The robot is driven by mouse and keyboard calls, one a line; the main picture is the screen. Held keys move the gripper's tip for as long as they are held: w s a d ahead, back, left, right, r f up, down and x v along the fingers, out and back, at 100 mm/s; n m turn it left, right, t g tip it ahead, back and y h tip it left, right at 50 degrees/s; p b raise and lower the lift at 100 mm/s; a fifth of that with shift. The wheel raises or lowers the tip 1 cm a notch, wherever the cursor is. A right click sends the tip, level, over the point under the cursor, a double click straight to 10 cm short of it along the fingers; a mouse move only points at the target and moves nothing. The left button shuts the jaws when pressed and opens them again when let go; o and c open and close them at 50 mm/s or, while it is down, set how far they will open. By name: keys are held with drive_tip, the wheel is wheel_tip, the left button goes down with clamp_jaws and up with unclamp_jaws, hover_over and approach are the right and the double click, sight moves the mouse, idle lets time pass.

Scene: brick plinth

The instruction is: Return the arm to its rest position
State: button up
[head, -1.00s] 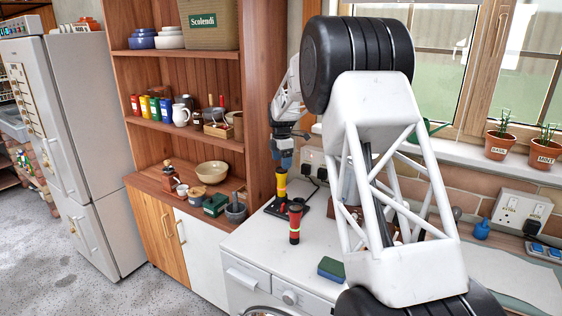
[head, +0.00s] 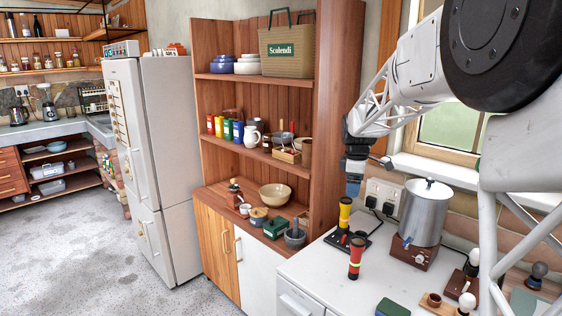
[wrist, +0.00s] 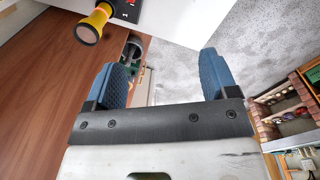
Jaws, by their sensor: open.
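My gripper (head: 354,184) hangs at the end of my white arm, beside the wooden shelf unit. In the wrist view its two blue fingers (wrist: 165,80) stand wide apart with nothing between them. A yellow and black torch (head: 345,213) stands upright on a black base on the white counter, just below the gripper in the head picture. It also shows at the top left of the wrist view (wrist: 94,22), outside the fingers. A red and black torch (head: 356,257) stands upright on the counter, apart from the gripper.
The wooden shelf unit (head: 325,100) rises close by the gripper. A metal urn (head: 424,212) stands on the white counter (head: 325,275), partly beside my arm. A green sponge (head: 392,308) lies at the front. A fridge (head: 160,150) is at left, with open floor before it.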

drive_tip(key=s+a+r+m, duration=0.15)
drive_tip(key=s+m, duration=0.25)
drive_tip(key=s, duration=0.8)
drive_tip(key=s+a+r+m, duration=0.1)
drive_tip(key=s+r+m, duration=0.2)
drive_tip(key=s, duration=1)
drive_tip(key=s+f+m+t, duration=0.1)
drive_tip(key=s+f+m, duration=0.2)
drive_tip(key=s, duration=0.9)
drive_tip(key=s+a+f+m, duration=0.1)
drive_tip(key=s+f+m, duration=0.2)
drive_tip(key=s, duration=0.9)
drive_tip(key=shift+s+a+f+m+t, duration=0.25)
drive_tip(key=shift+f+m+t, duration=0.15)
drive_tip(key=shift+m, duration=0.6)
drive_tip(key=shift+w, duration=0.1)
